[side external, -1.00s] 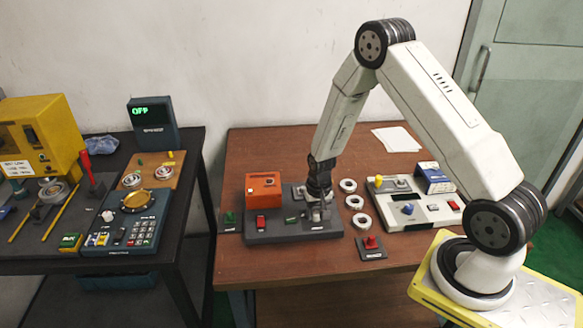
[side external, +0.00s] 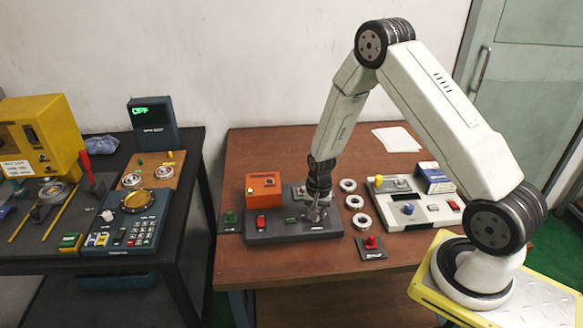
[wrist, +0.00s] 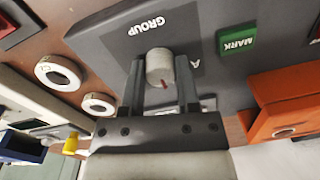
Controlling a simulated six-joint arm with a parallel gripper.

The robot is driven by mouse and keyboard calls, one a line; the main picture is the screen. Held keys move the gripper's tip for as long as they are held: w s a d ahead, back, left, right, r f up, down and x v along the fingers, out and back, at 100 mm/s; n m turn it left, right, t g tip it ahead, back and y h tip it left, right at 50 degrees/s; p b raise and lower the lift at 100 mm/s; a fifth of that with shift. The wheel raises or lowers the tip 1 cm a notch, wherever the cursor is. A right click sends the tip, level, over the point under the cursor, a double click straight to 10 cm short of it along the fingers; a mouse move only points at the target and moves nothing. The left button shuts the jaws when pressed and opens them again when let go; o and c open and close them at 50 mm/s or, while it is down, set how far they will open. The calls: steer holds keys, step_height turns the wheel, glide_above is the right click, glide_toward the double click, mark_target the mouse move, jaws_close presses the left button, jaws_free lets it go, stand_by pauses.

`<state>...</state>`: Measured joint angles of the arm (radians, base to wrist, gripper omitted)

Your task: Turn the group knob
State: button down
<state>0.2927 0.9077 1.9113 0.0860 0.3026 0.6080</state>
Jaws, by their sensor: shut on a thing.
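The group knob (wrist: 159,68) is a pale round knob with a red pointer mark, on a dark grey panel (wrist: 215,20) lettered "GROUP" in the wrist view. My gripper (wrist: 160,85) has one finger on each side of the knob and is shut on it. In the side view my gripper (side external: 317,210) is low over the right part of the dark panel (side external: 285,231); it hides most of the knob there. The red mark points toward the palm of my gripper in the wrist view.
A green MARK button (wrist: 236,41) and an orange box (wrist: 290,105) are beside the knob. Several bearing rings (side external: 354,202) lie right of the panel. A red button block (side external: 371,246) is in front, and a light control panel (side external: 425,212) is further right.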

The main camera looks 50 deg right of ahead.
steer(key=shift+c, duration=1.7)
jaws_free()
steer(key=shift+r, duration=0.15)
steer(key=shift+s+r, duration=0.1)
steer(key=shift+r, duration=3.7)
steer(key=shift+s+a+r, duration=0.1)
steer(key=shift+a+r, duration=0.15)
steer(key=shift+r, duration=0.1)
steer(key=s+a+r+n+t, duration=0.2)
steer(key=s+a+r+n, duration=0.8)
steer(key=n, duration=0.1)
steer(key=shift+s+a+r, duration=0.3)
steer(key=shift+a+r, duration=0.1)
